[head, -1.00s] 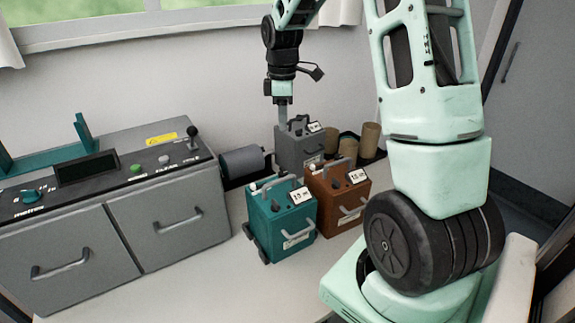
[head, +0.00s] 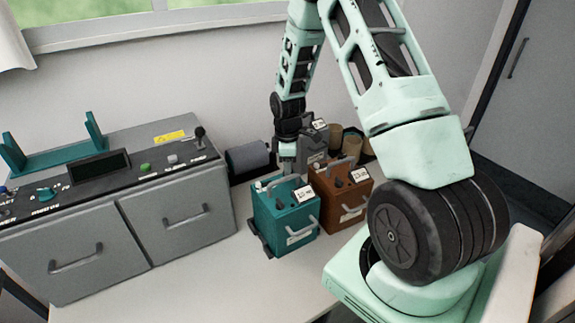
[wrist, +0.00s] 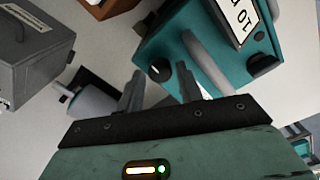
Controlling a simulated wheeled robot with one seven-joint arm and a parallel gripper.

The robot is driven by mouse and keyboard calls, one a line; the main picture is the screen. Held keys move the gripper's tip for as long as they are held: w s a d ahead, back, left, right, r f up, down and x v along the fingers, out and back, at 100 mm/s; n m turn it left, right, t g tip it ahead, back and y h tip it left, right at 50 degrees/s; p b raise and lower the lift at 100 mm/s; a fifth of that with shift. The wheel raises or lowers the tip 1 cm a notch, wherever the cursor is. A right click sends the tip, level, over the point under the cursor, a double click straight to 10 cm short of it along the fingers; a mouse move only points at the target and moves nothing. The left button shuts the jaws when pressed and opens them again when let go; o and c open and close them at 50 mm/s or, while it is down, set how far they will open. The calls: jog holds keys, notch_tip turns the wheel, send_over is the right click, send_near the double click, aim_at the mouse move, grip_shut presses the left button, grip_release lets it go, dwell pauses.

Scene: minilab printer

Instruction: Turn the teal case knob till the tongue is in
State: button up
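The teal case (head: 284,216) stands on the worktop in the middle of the head view, with a grey handle and a white label on top. In the wrist view, the teal case (wrist: 200,30) fills the upper right. A dark knob with a pale face (wrist: 158,70) is near its left corner, and another black knob (wrist: 262,65) is at its right. My gripper (wrist: 160,88) is open, with its two fingers apart and the pale-faced knob showing between and beyond them. In the head view, my gripper (head: 287,163) is low over the case's back edge. I cannot make out the tongue.
A brown case (head: 340,190) stands close right of the teal one, and a grey case (head: 313,145) behind. A dark grey roller (head: 248,157) lies behind left. A grey control console (head: 120,215) fills the left. Worktop in front (head: 220,275) is clear.

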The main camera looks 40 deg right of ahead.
jog(key=shift+f, duration=0.35)
jog(key=c, duration=0.7)
